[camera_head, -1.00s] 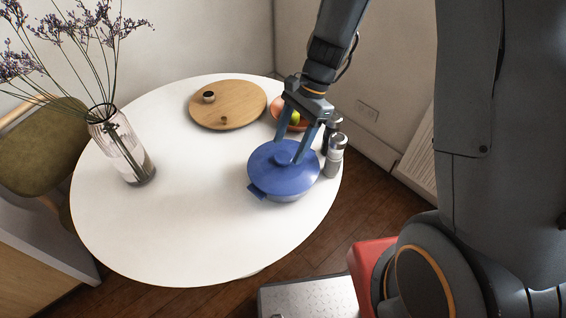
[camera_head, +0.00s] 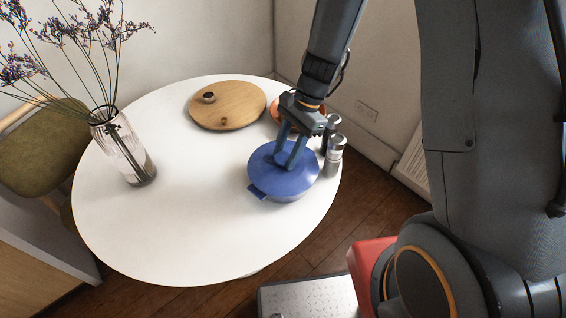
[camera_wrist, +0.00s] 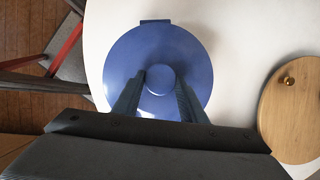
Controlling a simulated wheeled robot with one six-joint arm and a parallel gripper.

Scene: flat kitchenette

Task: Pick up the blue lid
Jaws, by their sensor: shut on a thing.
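The blue lid (camera_head: 266,177) sits on a round pot at the right side of the white table. It shows from above in the wrist view (camera_wrist: 130,60), with a round knob (camera_wrist: 160,79) at its middle. My gripper (camera_head: 287,162) comes down from above and is shut on the knob, one finger on each side in the wrist view (camera_wrist: 160,85). The lid looks level and I see no gap between it and the pot. The pot's body is mostly hidden under the lid.
Two shakers (camera_head: 333,158) stand close to the right of the pot. An orange bowl (camera_head: 277,108) is behind, partly hidden by my gripper. A round wooden board (camera_head: 240,105) lies at the back and a glass vase (camera_head: 122,150) stands at the left. The table's middle and front are clear.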

